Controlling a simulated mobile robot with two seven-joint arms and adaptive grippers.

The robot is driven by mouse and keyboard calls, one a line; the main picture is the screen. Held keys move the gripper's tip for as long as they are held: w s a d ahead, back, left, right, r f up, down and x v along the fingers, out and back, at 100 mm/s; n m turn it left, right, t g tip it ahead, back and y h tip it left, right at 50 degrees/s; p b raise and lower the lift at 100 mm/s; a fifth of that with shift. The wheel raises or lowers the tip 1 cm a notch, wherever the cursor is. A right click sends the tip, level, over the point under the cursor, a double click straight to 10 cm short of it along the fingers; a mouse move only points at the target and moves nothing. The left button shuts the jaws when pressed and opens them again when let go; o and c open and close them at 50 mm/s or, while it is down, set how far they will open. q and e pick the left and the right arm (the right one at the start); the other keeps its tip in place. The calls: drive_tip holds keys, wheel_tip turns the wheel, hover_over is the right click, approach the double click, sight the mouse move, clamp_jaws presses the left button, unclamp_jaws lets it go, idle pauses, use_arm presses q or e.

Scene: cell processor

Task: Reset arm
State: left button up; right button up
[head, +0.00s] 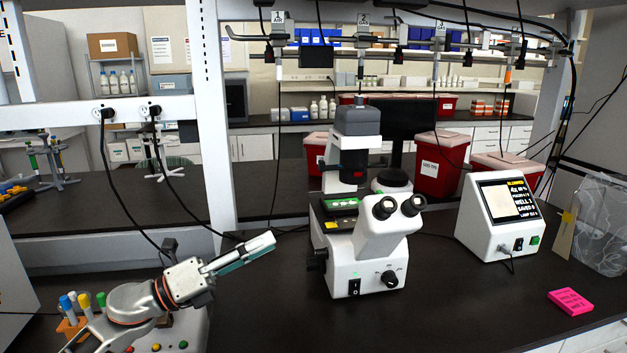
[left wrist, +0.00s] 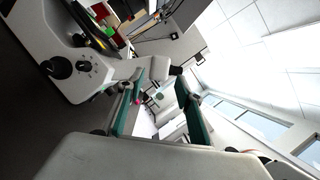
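My left arm comes in from the lower left in the head view. Its gripper (head: 264,245) is above the bench, left of the white microscope (head: 376,251), pointing right and slightly up. In the head view its fingers are seen nearly edge-on. In the left wrist view the two green-padded fingers (left wrist: 160,84) stand apart with nothing held between them. The microscope also shows tilted at the upper left of the left wrist view (left wrist: 88,73), apart from the fingers. My right arm and gripper are in neither view.
A white control box with a screen (head: 497,222) stands right of the microscope. A pink note pad (head: 570,301) lies at the right front. A tube rack (head: 72,325) with capped tubes is at the lower left. Black cables hang behind my left arm. The front middle bench is clear.

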use_arm(q)
drive_tip(key=s+a+f+n+t+y, duration=0.35)
drive_tip(key=a+f+n+y, duration=0.55)
drive_tip(key=n, duration=0.4)
drive_tip(key=s+a+f+n+t+y, duration=0.35)
drive_tip(key=a+f+n+y, duration=0.45)
drive_tip(key=n+y, duration=0.4)
drive_tip(key=s+a+f+n+g+y, duration=0.1)
drive_tip(key=s+a+f+n+g, duration=0.5)
drive_tip(key=s, duration=0.5)
drive_tip(key=s+a+f+n+g+y, duration=0.1)
drive_tip(key=s+a+f+g, duration=0.2)
drive_tip(key=s+f, duration=0.6)
drive_tip(key=d+f+n+t+h+b, duration=0.1)
drive_tip(key=d+f+h+b, duration=0.2)
drive_tip(key=d+f, duration=0.5)
drive_tip(key=d+f+n+t+h+b, duration=0.2)
drive_tip(key=d+f+b, duration=0.3)
drive_tip(key=f, duration=0.9)
drive_tip(key=d+h, duration=0.1)
drive_tip(key=d, duration=0.2)
drive_tip(key=shift+s+d+f+h, duration=0.15)
drive_tip(key=shift+s+f+h, duration=0.15)
drive_tip(key=shift+s+h, duration=0.1)
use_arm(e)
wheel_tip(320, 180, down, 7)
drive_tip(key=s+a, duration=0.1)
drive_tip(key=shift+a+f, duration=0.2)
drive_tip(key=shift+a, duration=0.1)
